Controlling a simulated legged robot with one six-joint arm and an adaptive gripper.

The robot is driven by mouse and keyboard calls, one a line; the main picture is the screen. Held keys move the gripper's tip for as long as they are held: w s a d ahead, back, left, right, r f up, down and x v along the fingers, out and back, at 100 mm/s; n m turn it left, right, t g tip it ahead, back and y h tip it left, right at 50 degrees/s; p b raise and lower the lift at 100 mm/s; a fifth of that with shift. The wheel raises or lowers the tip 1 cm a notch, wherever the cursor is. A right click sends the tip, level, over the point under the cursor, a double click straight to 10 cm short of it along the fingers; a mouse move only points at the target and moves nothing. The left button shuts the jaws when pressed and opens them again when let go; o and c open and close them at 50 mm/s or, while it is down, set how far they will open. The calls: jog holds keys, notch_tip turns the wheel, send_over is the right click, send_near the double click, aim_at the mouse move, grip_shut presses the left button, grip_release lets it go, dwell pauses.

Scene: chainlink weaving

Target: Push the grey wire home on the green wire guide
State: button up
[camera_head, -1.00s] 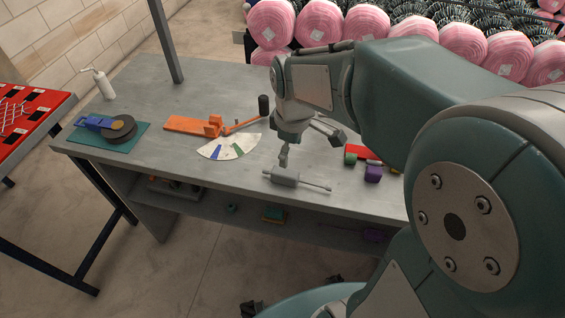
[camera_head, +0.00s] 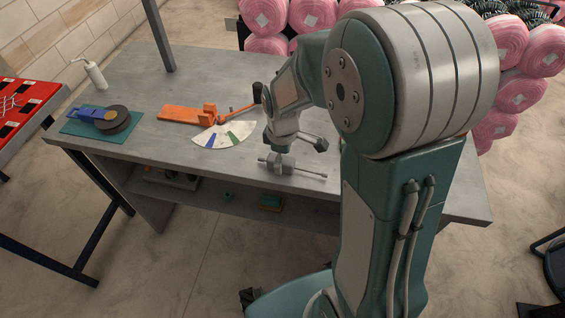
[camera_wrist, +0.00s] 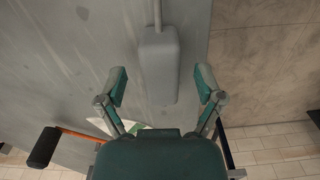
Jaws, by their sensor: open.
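A grey block-shaped tool with a thin rod (camera_head: 284,165) lies on the table near its front edge. In the wrist view its rounded grey body (camera_wrist: 158,66) lies between and beyond my open fingers, apparently not touching either. My gripper (camera_wrist: 161,88) is open and empty. In the head view the gripper (camera_head: 297,150) hangs just above the tool, partly hidden by my arm. A red and black board with pale wire mesh (camera_head: 22,110) is at the far left, cut off by the picture edge. I cannot single out the grey wire or the green wire guide.
The grey table (camera_head: 130,85) carries an orange jig (camera_head: 185,115) with a black-handled lever, a fan-shaped card (camera_head: 222,135), a blue tool with black disc on a teal mat (camera_head: 75,126), and a white bottle (camera_head: 96,75). A dark post (camera_head: 160,35) rises behind.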

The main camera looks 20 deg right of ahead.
jog(key=shift+f, duration=0.9)
grip_shut()
jog(key=shift+r, duration=0.15)
